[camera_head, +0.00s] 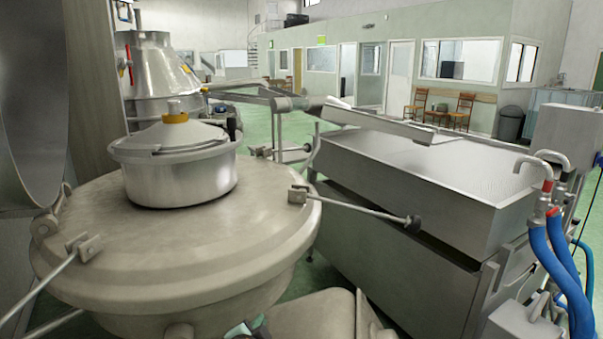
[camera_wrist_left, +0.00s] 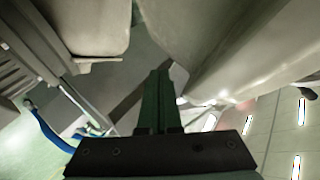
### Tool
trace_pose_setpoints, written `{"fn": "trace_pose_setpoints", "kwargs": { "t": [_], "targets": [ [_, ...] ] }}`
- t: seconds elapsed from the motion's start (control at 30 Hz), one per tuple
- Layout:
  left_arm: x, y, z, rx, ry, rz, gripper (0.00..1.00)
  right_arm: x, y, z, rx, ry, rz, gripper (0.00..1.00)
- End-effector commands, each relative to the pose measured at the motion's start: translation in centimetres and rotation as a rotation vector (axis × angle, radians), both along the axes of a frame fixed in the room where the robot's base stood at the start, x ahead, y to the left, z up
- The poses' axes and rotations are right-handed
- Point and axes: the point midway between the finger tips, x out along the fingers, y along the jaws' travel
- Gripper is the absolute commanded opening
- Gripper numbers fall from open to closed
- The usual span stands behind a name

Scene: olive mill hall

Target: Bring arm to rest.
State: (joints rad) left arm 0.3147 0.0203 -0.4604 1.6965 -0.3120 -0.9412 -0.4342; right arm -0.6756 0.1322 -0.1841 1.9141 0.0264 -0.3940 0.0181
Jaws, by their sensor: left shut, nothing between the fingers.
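My left gripper shows in the left wrist view (camera_wrist_left: 160,78) with its dark fingers together and nothing between them. In the head view only a small dark part of it (camera_head: 248,329) shows at the bottom edge, in front of the large round metal vessel (camera_head: 262,215). The pale, curved side of a large body (camera_wrist_left: 235,45) passes close to the right of the fingers in the wrist view. I cannot tell the exact gap. My right gripper is in neither view.
A lidded steel pot (camera_head: 180,175) stands on the vessel's lid. Clamp rods stick out around its rim. A long steel machine (camera_head: 440,180) stands to the right, with blue hoses (camera_head: 560,270) at its end. Green floor (camera_head: 258,130) shows behind, with chairs (camera_head: 460,108) farther off.

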Motion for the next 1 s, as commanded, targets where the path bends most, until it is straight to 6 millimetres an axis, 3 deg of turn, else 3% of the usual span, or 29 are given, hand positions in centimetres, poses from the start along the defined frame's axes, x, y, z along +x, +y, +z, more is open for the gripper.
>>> {"fn": "trace_pose_setpoints", "kwargs": {
  "t": [0.03, 0.2, 0.43, 0.6, 0.7, 0.83, 1.0],
  "targets": [
    [-1.9, 0.5, -3.2, -0.061, 0.048, 0.01, 0.0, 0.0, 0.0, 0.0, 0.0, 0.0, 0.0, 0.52],
    [-8.4, 1.9, -10.9, -0.276, 0.163, 0.07, 0.0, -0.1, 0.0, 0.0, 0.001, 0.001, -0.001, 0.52],
    [-18.8, 4.6, -18.4, -0.538, 0.298, 0.207, 0.0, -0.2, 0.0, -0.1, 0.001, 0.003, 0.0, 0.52],
    [-25.6, 6.6, -21.2, -0.682, 0.362, 0.316, 0.0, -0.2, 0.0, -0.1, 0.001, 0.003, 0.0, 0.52],
    [-28.2, 7.4, -21.9, -0.734, 0.382, 0.361, 0.0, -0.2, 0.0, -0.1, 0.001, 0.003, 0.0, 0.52],
    [-29.8, 8.0, -22.2, -0.767, 0.392, 0.39, 0.0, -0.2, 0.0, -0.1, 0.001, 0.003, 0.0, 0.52],
    [-30.0, 8.0, -22.2, -0.774, 0.393, 0.396, 0.0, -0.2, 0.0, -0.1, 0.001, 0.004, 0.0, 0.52]
  ]
}}
